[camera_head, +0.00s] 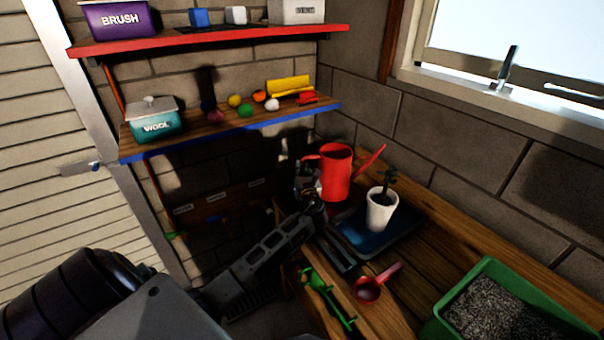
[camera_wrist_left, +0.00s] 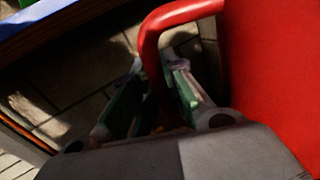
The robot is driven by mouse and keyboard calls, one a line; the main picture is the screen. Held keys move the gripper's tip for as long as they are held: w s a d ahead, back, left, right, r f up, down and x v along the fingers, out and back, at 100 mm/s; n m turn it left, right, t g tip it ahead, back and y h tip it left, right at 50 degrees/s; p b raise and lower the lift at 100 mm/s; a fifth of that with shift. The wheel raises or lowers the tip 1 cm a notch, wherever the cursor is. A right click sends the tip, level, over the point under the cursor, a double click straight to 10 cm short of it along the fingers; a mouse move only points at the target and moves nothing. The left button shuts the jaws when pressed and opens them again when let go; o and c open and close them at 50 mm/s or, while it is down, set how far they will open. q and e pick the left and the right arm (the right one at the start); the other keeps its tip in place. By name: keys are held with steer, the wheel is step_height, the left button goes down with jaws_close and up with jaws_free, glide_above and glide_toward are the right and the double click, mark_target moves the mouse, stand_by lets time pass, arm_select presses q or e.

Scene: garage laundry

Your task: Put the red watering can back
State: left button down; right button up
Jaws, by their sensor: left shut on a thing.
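The red watering can (camera_head: 336,174) is upright at the back of the wooden bench, with its spout toward the right. My left gripper (camera_head: 309,186) is at the can's left side, where its handle is. In the left wrist view the can's red body (camera_wrist_left: 268,75) fills the right side, and the curved handle (camera_wrist_left: 150,45) passes by the fingers of my left gripper (camera_wrist_left: 152,88). The gripper is shut on the handle. The can's base is partly hidden, so I cannot tell if it touches the bench. My right gripper is not in view.
A white pot with a plant (camera_head: 382,209) stands on a dark blue tray (camera_head: 352,238) close to the can. A red scoop (camera_head: 368,290), a green tool (camera_head: 327,298) and a green tray of gravel (camera_head: 500,312) are nearer. A blue-edged shelf (camera_head: 180,137) holds several small items.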

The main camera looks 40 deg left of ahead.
arm_select(q)
steer(key=shift+f, duration=0.5)
steer(key=c, duration=1.7)
jaws_free()
steer(key=shift+f, duration=0.1)
steer(key=shift+o, duration=1.2)
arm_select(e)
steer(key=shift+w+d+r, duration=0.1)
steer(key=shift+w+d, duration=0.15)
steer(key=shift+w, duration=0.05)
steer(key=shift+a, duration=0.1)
